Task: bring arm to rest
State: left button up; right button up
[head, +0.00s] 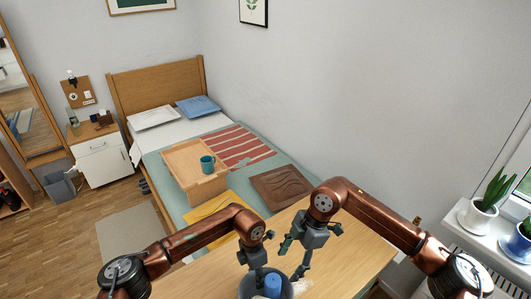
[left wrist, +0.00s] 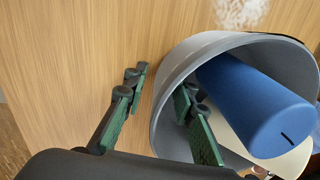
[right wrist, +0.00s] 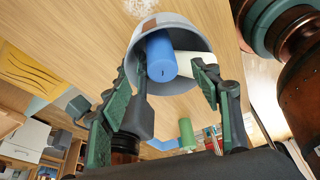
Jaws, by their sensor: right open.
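A grey round container (head: 243,290) stands on the wooden tabletop (head: 345,255) at the bottom of the head view. A blue cylinder (left wrist: 255,105) and a pale one (right wrist: 197,64) lie in it. My left gripper (left wrist: 160,78) is at the container's rim, one finger outside and one inside. Table shows between the outer finger and the wall, so its hold is unclear. My right gripper (head: 290,262) is beside the container. In the right wrist view its fingers (right wrist: 165,88) are wide apart, with nothing seen held between them.
Behind the table is a bed with a wooden tray (head: 183,158), a teal mug (head: 207,164) and a brown board (head: 282,186). A windowsill (head: 462,228) with potted plants is at the right.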

jog(key=shift+x, duration=1.6)
jog(key=shift+r, duration=0.1)
pick_arm(q)
jog(key=shift+w+r, duration=0.1)
jog(key=shift+r, duration=0.35)
notch_tip(320, 180, up, 11)
jog(key=w, duration=0.1)
jog(key=f, duration=0.3)
jog(key=s+f, duration=0.1)
jog(key=f, duration=0.7)
jog(key=shift+s+f, duration=0.15)
pick_arm(e)
send_near(280, 278)
pick_arm(q)
jog(key=shift+f, duration=0.3)
pick_arm(e)
jog(key=x, duration=1)
notch_tip(280, 278, up, 9)
